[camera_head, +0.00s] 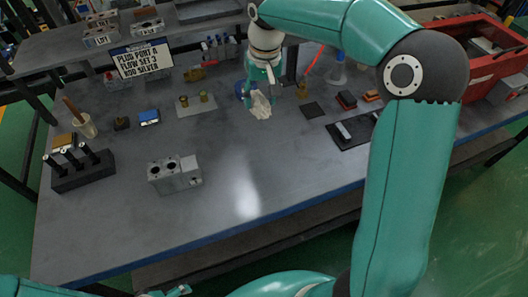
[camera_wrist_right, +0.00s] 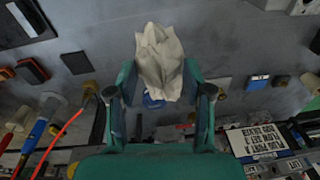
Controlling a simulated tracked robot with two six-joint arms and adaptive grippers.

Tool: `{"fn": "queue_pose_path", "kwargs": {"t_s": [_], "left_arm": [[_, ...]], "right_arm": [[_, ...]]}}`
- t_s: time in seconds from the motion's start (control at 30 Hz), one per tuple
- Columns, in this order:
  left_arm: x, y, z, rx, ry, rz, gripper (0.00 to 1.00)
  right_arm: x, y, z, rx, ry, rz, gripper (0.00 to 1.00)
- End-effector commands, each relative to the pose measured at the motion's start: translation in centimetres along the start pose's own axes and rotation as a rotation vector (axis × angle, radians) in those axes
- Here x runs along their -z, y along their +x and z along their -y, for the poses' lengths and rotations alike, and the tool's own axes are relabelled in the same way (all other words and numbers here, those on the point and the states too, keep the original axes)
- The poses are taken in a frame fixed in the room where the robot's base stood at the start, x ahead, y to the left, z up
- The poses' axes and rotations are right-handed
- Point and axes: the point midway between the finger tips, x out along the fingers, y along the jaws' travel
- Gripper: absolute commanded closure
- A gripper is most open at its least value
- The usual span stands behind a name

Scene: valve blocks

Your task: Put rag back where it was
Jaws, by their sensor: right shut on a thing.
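The cream, crumpled rag (camera_head: 260,106) hangs from my right gripper (camera_head: 262,84) over the back middle of the grey table. In the right wrist view the rag (camera_wrist_right: 160,58) sits between the two teal fingers of the right gripper (camera_wrist_right: 160,82), which is shut on it. I cannot tell whether the rag's lower end touches the table. A blue round thing (camera_head: 241,90), partly hidden, is just left of the gripper; it also shows behind the rag in the wrist view (camera_wrist_right: 152,101). A small teal part at the bottom edge may be my left gripper (camera_head: 178,291); its jaws are unclear.
A grey valve block (camera_head: 175,174) stands on the table (camera_head: 110,235), with a black rack (camera_head: 80,169) to its left. A sign (camera_head: 142,58) stands at the back. A dark mat (camera_head: 352,133) and small pads lie at right, near a red toolbox (camera_head: 490,62). The front middle is clear.

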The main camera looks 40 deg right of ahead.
Motion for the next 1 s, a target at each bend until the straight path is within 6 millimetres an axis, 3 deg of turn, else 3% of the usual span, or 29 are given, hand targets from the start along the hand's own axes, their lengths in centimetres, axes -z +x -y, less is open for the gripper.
{"fn": "queue_pose_path", "kwargs": {"t_s": [0.07, 0.17, 0.7, 1.0], "left_arm": [[0.0, 0.4, 0.1, 0.000, 0.000, 0.000, 0.09], [0.0, 0.5, 0.2, 0.000, 0.000, 0.000, 0.09], [0.0, 0.4, 0.2, 0.000, 0.000, 0.000, 0.09], [0.0, 0.3, 0.1, 0.000, 0.000, 0.000, 0.09]], "right_arm": [[-0.1, -1.1, -0.8, 0.006, 0.024, 0.000, 0.87], [-0.4, -0.7, -1.2, 0.008, 0.035, 0.007, 0.87], [-1.4, 11.9, -1.9, 0.007, 0.034, 0.009, 0.87], [-1.6, 14.5, -2.0, 0.008, 0.034, 0.008, 0.87]]}}
